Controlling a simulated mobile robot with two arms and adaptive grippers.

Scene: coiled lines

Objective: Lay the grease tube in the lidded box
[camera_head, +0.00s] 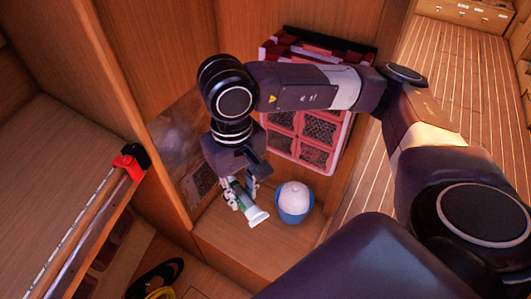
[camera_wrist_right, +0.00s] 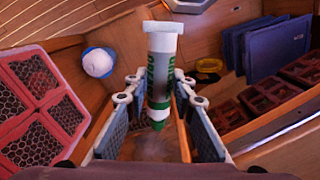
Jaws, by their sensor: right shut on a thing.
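The grease tube (camera_head: 257,214) is white with green markings and a wide pale end. My right gripper (camera_head: 242,193) is shut on it and holds it tilted above the wooden ledge, left of a blue tub. In the right wrist view the tube (camera_wrist_right: 161,68) stands between the two fingers of the gripper (camera_wrist_right: 160,102), with its green tip toward the palm. I cannot pick out the lidded box with certainty in either view. My left gripper is not in view.
The blue tub (camera_head: 294,205) with a whitish top stands close right of the tube. Red mesh-panelled crates (camera_head: 309,124) stand behind. A red-and-black clamp (camera_head: 131,162) sits on the left shelf edge. Blue bins (camera_wrist_right: 280,50) and red compartments (camera_wrist_right: 270,95) show in the right wrist view.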

